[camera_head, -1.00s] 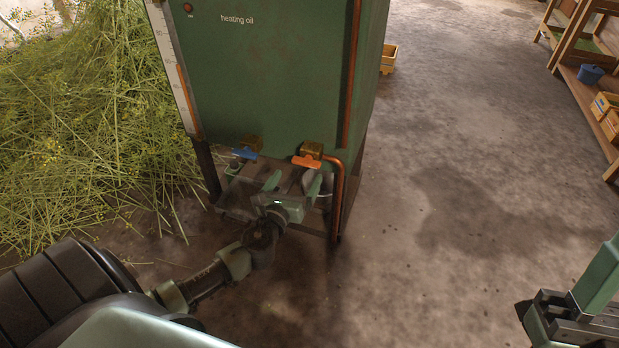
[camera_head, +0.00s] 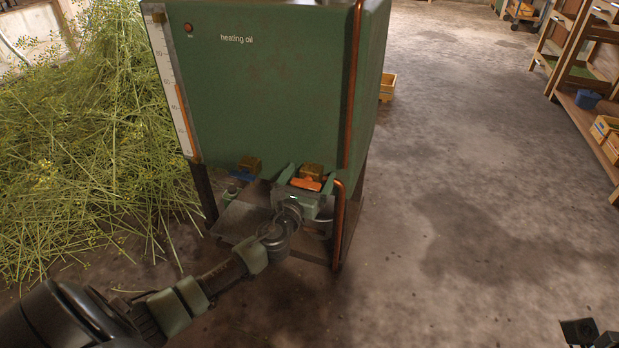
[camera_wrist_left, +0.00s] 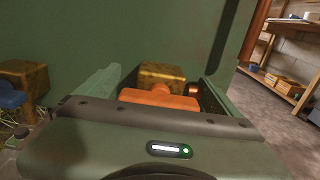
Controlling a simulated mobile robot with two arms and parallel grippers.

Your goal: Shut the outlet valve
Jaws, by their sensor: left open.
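The green heating oil tank (camera_head: 270,95) stands in the middle of the head view. Low on its front are two valves with brass bodies. One has a blue handle (camera_wrist_left: 10,97), at the left edge of the wrist view. The other has an orange handle (camera_head: 305,183), set crosswise, next to a copper pipe; the orange handle also shows in the left wrist view (camera_wrist_left: 158,98). My left gripper (camera_head: 306,178) is open, its fingers on either side of the orange handle. Whether they touch it I cannot tell. Which valve is the outlet is not labelled in view.
A shelf (camera_head: 240,220) sits under the valves, with a vessel (camera_head: 318,225) partly hidden by my gripper. A copper pipe (camera_head: 338,225) runs down beside the orange valve. Cut herbs (camera_head: 80,150) heap up at left. Wooden shelving (camera_head: 585,125) stands far right.

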